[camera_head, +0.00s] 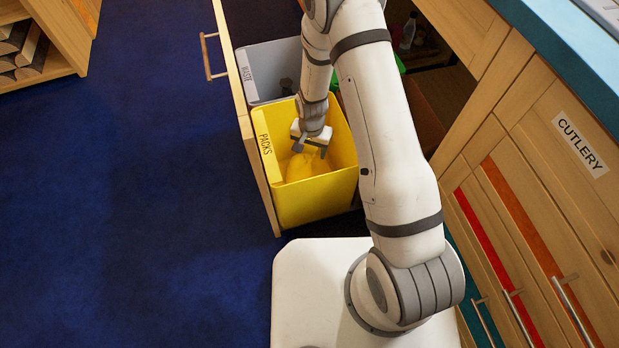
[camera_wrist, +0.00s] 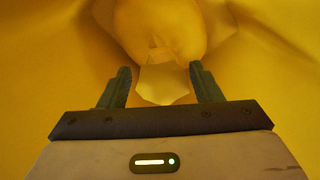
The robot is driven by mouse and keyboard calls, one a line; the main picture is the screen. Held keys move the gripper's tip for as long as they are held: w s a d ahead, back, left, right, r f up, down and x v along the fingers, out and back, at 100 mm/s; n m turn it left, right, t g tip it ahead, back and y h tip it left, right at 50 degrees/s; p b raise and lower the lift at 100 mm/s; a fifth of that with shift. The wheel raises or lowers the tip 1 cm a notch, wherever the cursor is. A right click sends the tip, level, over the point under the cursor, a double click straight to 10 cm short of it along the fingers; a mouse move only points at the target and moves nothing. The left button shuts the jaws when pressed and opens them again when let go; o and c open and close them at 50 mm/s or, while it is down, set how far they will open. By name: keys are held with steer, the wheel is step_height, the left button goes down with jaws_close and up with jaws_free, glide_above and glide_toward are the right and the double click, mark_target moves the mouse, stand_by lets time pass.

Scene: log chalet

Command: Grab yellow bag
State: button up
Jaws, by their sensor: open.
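The yellow bag (camera_head: 300,167) lies inside the yellow bin labelled PACKS (camera_head: 316,199). In the wrist view the bag (camera_wrist: 160,32) is a rounded yellow bundle with a gathered neck and a paler flared end (camera_wrist: 164,84). My gripper (camera_head: 310,149) points down into the bin, above the bag. In the wrist view my gripper (camera_wrist: 160,86) is open, with one finger on each side of the flared end. I cannot tell whether the fingers touch it. The arm hides part of the bin's far side.
The bin sits in a pulled-out drawer (camera_head: 262,188) beside a grey bin labelled WASTE (camera_head: 258,88), which holds something dark. A green bin edge (camera_head: 400,64) shows behind my arm. Cabinets with a CUTLERY label (camera_head: 580,144) stand at right. Blue floor (camera_head: 130,200) at left is clear.

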mark_target(310, 169)
step_height(310, 169, down, 4)
steer(key=shift+a+r+b, duration=0.1)
steer(key=shift+a+b, duration=0.05)
steer(key=shift+b, duration=0.5)
steer(key=shift+c, duration=0.4)
jaws_close()
